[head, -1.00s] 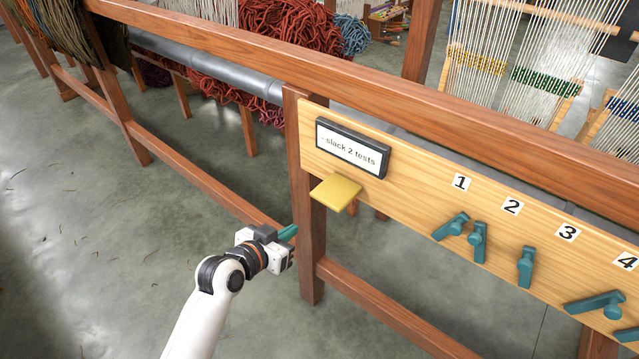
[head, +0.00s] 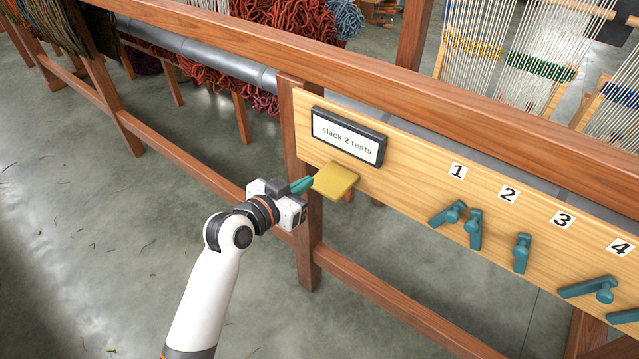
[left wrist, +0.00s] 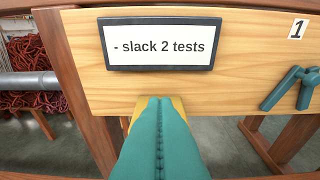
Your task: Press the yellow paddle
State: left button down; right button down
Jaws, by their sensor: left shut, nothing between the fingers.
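The yellow paddle (head: 336,180) sticks out from the light wooden board (head: 400,190), below a small dark-framed sign reading "- slack 2 tests" (head: 347,138). My left gripper (head: 308,184) is shut and empty, its teal fingertips just left of the paddle's near edge in the head view. Whether they touch the paddle I cannot tell. In the left wrist view the shut fingers (left wrist: 158,125) point at the paddle (left wrist: 178,103) and hide most of it. My right gripper is not in view.
Several teal levers (head: 521,252) sit on the board to the right, under number labels. A wooden post (head: 305,240) and a lower rail (head: 385,305) lie under the board. Wool skeins (head: 275,45) hang behind the frame. The floor at left is clear.

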pick_arm(q)
jog(key=p, duration=0.1)
send_over(320, 187)
jog(key=s, duration=0.2)
jog(key=f, duration=0.2)
notch_tip(320, 187, down, 2)
jog(key=shift+f, duration=0.15)
jog(key=shift+f+p, duration=0.3)
jog(key=shift+f, duration=0.3)
